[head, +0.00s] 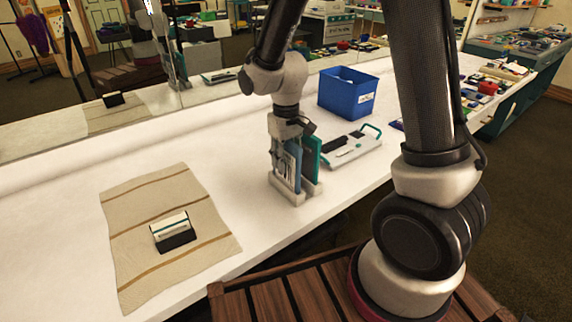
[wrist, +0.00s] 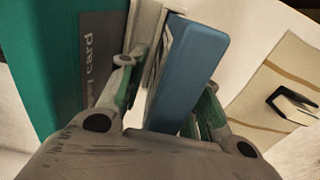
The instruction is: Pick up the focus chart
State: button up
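A blue flat board (wrist: 190,70) stands on edge in a pale slotted rack (head: 288,193); its pale face with dark marks may be the focus chart, but no name is legible. It also shows in the head view (head: 292,166). A teal board (wrist: 40,60) stands beside it, with a grey label partly reading "card"; it also shows in the head view (head: 311,160). My gripper (wrist: 168,95) is low over the rack, its fingers on either side of the blue board. A gap shows between the left finger and the board, so the gripper looks open.
A blue bin (head: 347,93) and a white tray with a teal handle (head: 345,150) stand behind and right of the rack. A striped cloth (head: 130,225) at left bears a small white-and-teal piece in a black holder (head: 174,232). White table between is clear.

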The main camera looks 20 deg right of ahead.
dwell(0.3)
grip_shut()
